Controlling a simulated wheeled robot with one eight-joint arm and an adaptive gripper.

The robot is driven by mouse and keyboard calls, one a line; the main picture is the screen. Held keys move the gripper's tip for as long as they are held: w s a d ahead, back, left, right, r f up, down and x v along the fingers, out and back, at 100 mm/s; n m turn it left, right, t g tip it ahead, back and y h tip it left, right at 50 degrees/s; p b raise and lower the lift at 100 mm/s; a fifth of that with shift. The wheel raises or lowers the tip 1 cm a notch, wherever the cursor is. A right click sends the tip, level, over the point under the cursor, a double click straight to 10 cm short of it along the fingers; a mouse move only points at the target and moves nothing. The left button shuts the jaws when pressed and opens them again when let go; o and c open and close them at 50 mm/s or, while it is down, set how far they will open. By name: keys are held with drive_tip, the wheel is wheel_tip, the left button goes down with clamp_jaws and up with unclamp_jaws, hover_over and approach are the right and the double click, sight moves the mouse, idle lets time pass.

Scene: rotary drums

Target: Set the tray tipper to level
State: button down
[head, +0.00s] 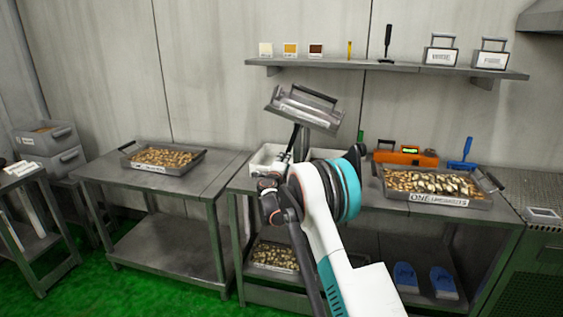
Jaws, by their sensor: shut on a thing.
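The tray tipper (303,107) is a grey metal tray with a dark handle along its upper edge. It is held above the middle table and is clearly tilted, its right end lower in the picture. A thin dark lever (294,138) runs down from its lower left side. My gripper (286,158) is at the lower end of this lever and is shut on it. My white and teal arm comes from the lower right and hides part of the tipper's base. The fingertips are small and partly hidden.
White bins (268,158) sit beneath the tipper. A tray of shellfish (162,158) lies on the left table, and another (436,187) on the right. An orange device (405,157) and a blue scoop (462,154) stand behind. A wall shelf (385,67) hangs above.

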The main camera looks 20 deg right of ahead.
drive_tip(key=shift+s+d+f, duration=0.15)
drive_tip(key=shift+d, duration=0.1)
idle(0.3)
drive_tip(key=c, duration=1.2)
unclamp_jaws()
drive_tip(key=v, duration=1.2)
drive_tip(key=shift+c, duration=0.5)
